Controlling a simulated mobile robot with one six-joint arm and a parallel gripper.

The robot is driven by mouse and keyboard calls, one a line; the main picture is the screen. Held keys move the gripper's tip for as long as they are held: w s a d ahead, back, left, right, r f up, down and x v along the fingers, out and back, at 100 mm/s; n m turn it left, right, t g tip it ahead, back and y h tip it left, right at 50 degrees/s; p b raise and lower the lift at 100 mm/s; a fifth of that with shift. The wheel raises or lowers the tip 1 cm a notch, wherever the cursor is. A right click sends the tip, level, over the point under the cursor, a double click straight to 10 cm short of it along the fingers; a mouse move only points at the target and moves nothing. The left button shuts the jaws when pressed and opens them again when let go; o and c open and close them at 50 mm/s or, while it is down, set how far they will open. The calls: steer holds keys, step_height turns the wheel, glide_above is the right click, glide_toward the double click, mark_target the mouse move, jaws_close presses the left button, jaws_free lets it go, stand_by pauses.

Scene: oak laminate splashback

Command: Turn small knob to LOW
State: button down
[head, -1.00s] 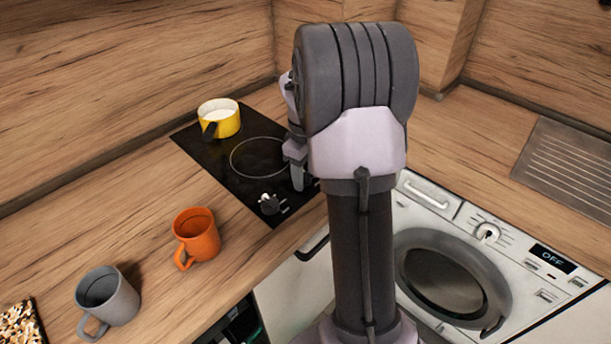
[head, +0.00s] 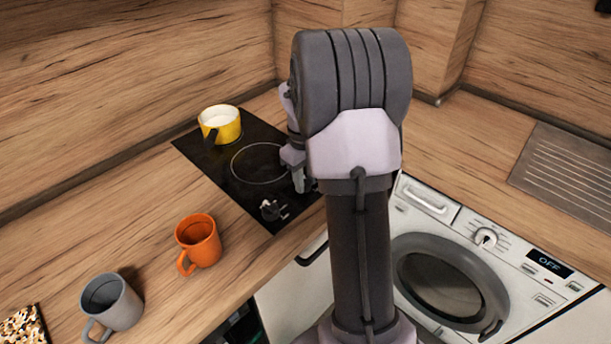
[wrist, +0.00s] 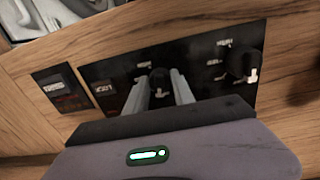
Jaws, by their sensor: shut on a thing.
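In the wrist view my gripper (wrist: 162,86) points at the black control strip of the hob (wrist: 205,82), its two grey fingers on either side of a small dark knob (wrist: 159,78). It is shut on this knob; the fingers hide much of it and I cannot read its setting. A second black knob (wrist: 243,65) with a white pointer stands to the right, apart from the fingers. In the head view a black knob (head: 269,208) shows at the hob's near end, and my gripper (head: 299,182) is partly behind my arm.
A yellow pot (head: 221,125) with white contents stands on the far part of the hob. An orange mug (head: 199,242) and a grey mug (head: 112,302) stand on the wooden counter at left. A white washing machine (head: 425,208) showing OFF is at right.

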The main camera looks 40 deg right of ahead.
steer(key=m+p, duration=0.1)
steer(key=m, duration=0.2)
steer(key=shift+r, duration=0.1)
steer(key=shift+m+p, duration=0.75)
steer(key=shift+m, duration=1.25)
steer(key=c, duration=1.1)
jaws_free()
steer(key=shift+o, duration=0.2)
step_height(320, 180, up, 17)
steer(key=p, duration=0.7)
steer(key=shift+w+a, duration=0.25)
steer(key=shift+a, duration=0.1)
steer(key=shift+r, duration=0.1)
